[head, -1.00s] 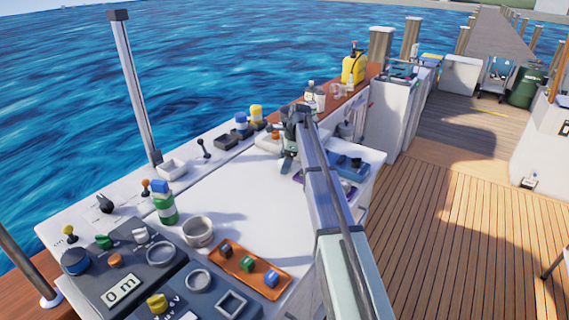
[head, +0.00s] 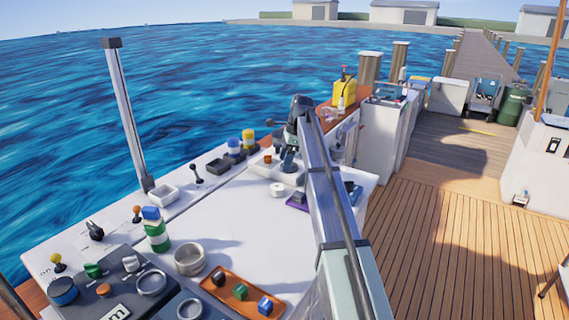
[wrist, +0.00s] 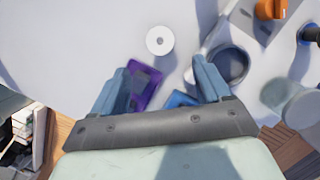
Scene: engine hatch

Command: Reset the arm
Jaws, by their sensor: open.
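My gripper (head: 287,166) is at the far end of my arm, above the far part of the white worktop (head: 225,215). In the wrist view its two blue-grey fingers (wrist: 160,86) are spread apart with nothing held between them. A white disc with a small centre hole (wrist: 160,40) lies beyond the fingertips; it also shows in the head view (head: 277,190). A purple tray (wrist: 146,84) and a blue piece (wrist: 180,99) lie below, partly hidden by the fingers.
A grey round cup (wrist: 230,64) and an orange knob (wrist: 269,9) are right of the fingers. A tall post (head: 127,115) stands at left. The middle worktop is clear.

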